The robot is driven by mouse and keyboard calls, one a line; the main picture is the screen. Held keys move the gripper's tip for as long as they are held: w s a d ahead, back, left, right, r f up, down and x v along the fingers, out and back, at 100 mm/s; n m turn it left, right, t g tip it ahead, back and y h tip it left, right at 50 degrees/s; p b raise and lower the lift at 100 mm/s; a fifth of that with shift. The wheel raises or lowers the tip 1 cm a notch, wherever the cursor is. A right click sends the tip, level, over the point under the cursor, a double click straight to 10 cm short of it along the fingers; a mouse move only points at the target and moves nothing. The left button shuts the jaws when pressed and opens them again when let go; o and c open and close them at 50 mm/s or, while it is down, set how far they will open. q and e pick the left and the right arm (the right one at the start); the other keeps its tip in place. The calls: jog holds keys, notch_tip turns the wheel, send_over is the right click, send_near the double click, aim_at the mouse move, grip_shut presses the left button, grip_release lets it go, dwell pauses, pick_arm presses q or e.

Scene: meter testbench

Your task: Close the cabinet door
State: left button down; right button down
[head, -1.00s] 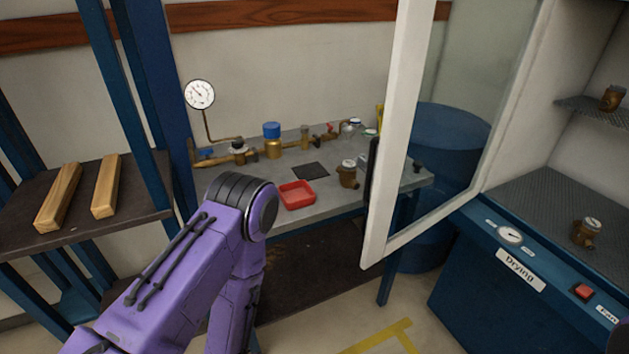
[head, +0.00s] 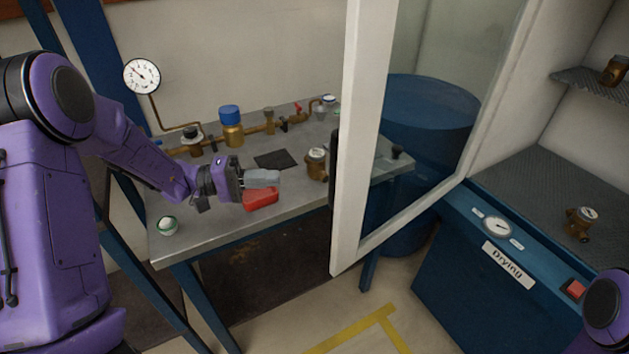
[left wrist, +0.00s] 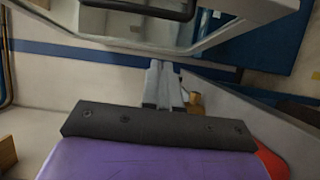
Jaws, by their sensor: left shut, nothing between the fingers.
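The cabinet door (head: 360,150) is a white frame with a glass pane, and it stands wide open from the blue and white drying cabinet (head: 450,262). Its dark handle (head: 334,165) is on the free edge, facing the workbench. My left gripper (head: 276,178) is shut and empty over the bench, left of the door and apart from it. In the left wrist view, the shut fingers (left wrist: 160,88) point toward the door, whose dark handle (left wrist: 150,9) shows at the top edge. My right gripper is out of view; only a purple part of that arm shows at lower right.
The bench (head: 205,232) holds a red tray (head: 262,199), a brass meter (head: 317,163), a pipe with a gauge (head: 142,75), and a small white-and-green item (head: 167,226). A blue barrel (head: 425,110) stands behind the glass. Another meter (head: 581,220) sits inside the cabinet.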

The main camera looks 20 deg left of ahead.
pick_arm(q)
jog(key=w+d+p, duration=0.2)
jog(key=d, duration=0.7)
jog(key=shift+d, duration=0.4)
jog(key=shift+f+p, duration=0.1)
jog(key=shift+p, duration=0.2)
